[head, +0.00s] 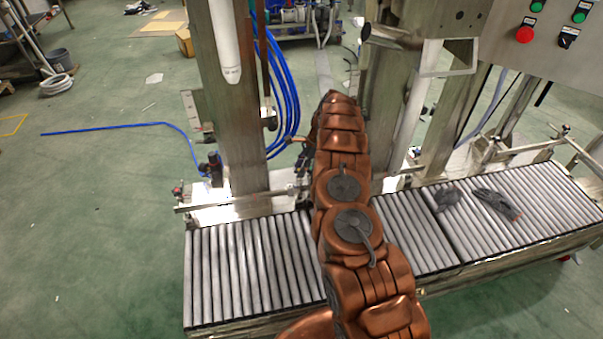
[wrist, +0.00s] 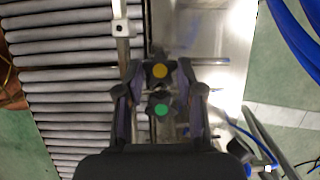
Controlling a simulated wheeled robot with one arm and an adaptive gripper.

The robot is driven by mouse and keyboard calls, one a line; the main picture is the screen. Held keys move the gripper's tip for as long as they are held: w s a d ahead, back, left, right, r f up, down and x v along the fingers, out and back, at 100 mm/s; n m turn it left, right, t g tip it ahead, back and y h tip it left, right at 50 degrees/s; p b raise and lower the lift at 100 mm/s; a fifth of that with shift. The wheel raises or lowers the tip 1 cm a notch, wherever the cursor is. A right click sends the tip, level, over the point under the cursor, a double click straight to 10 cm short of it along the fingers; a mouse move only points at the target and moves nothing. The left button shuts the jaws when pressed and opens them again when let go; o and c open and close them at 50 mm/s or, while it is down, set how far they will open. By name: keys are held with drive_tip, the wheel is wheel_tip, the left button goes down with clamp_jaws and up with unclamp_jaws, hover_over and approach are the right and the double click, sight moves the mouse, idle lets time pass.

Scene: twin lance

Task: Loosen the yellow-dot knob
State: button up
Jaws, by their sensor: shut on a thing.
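The yellow-dot knob (wrist: 160,72) is dark with lobes and shows in the wrist view. My gripper (wrist: 159,66) has its two fingertips on either side of this knob and is shut on it. A second dark knob with a green dot (wrist: 161,110) sits nearer my palm, between the fingers but apart from the tips. In the head view my copper-coloured arm reaches over the conveyor and hides both knobs and the gripper.
A roller conveyor (head: 250,265) runs below my arm, with dark gloves (head: 495,203) on its right part. Steel posts (head: 235,100) and blue hoses (head: 285,90) stand behind. A control panel (head: 550,45) hangs at upper right. Green floor at left is mostly clear.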

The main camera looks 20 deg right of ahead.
drive_tip(key=shift+w+f+n+g+b, duration=0.15)
drive_tip(key=shift+n+g+b, duration=0.55)
drive_tip(key=shift+n+b, duration=1.05)
drive_tip(key=shift+n+g+b, duration=0.3)
drive_tip(key=shift+n+b, duration=0.2)
drive_tip(key=shift+n, duration=0.25)
drive_tip(key=o, duration=1.1)
drive_tip(key=shift+o, duration=0.2)
drive_tip(key=shift+r+m+p, duration=0.3)
drive_tip(key=shift+p, duration=0.1)
drive_tip(key=shift+m+t+p, duration=0.4)
drive_tip(key=shift+m+p, duration=0.2)
drive_tip(key=shift+p, duration=0.15)
